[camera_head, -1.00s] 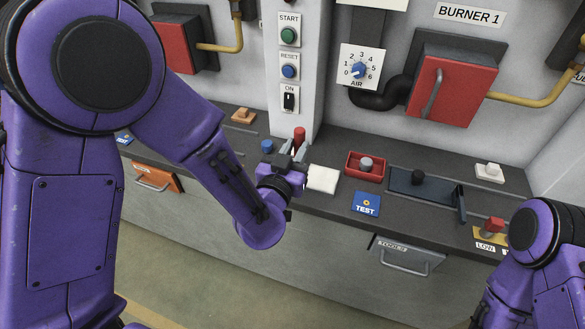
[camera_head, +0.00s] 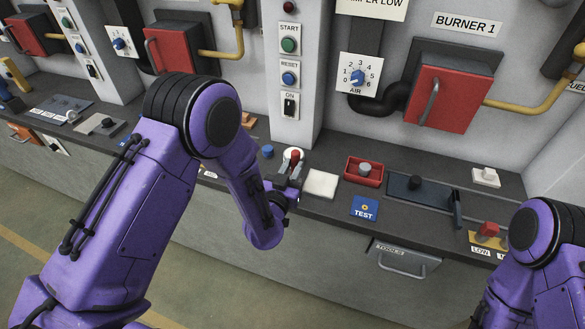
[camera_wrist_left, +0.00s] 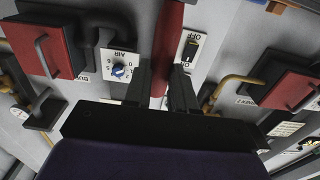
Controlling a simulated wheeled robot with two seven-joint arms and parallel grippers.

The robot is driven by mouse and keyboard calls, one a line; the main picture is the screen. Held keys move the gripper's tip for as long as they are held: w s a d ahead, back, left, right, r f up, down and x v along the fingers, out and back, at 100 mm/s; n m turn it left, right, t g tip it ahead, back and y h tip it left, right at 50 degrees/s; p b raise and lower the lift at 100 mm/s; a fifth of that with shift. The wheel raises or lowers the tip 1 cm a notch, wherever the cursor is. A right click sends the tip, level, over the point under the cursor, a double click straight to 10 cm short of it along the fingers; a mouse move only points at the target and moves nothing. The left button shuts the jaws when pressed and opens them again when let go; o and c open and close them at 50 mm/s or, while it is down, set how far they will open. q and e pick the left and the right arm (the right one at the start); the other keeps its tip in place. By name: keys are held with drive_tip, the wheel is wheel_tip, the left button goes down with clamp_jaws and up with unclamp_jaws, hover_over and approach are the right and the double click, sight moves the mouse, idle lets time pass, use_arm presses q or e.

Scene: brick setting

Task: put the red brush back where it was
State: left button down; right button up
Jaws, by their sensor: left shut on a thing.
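The red brush (camera_head: 295,155) is at the counter's back edge, just in front of the white pillar. My left gripper (camera_head: 290,171) is shut on it, and the brush's red handle (camera_wrist_left: 168,40) stands between the two fingers in the left wrist view, where the gripper (camera_wrist_left: 163,85) also shows. A pale round patch (camera_head: 288,153) shows around the red part; I cannot tell whether the brush touches it. The brush's lower end is hidden by the gripper. My right arm is at the lower right, its gripper out of view.
A white square pad (camera_head: 321,184) lies close to the right of the left gripper. A red tray (camera_head: 377,178) with a grey knob stands further right, above a blue TEST card (camera_head: 365,208). A blue knob (camera_head: 267,151) is close on the left. The pillar (camera_head: 312,80) rises behind.

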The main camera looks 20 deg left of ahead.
use_arm(q)
drive_tip(key=c, duration=0.9)
unclamp_jaws()
drive_tip(key=shift+c, duration=0.2)
drive_tip(key=shift+r+p, duration=0.25)
drive_tip(key=shift+p, duration=0.1)
drive_tip(key=s+b, duration=0.5)
drive_tip(key=s, duration=0.7)
drive_tip(key=s+a+f+n+g+y, duration=0.1)
drive_tip(key=s+a+f+g, duration=0.25)
drive_tip(key=f, duration=0.35)
drive_tip(key=s+a+f+n+g+y, duration=0.1)
drive_tip(key=s+a+f+n+g, duration=0.1)
drive_tip(key=s+f+g, duration=0.3)
drive_tip(key=s+a+f+n+g+y, duration=0.1)
drive_tip(key=s+a+f, duration=0.15)
drive_tip(key=f, duration=0.55)
drive_tip(key=s+a+f+n+g+y, duration=0.1)
drive_tip(key=s+a+f+n+g, duration=0.2)
drive_tip(key=s, duration=0.9)
wheel_tip(320, 180, down, 4)
drive_tip(key=shift+s+a+f+g, duration=0.15)
drive_tip(key=shift+s+a+g, duration=0.1)
drive_tip(key=shift+a+g, duration=0.9)
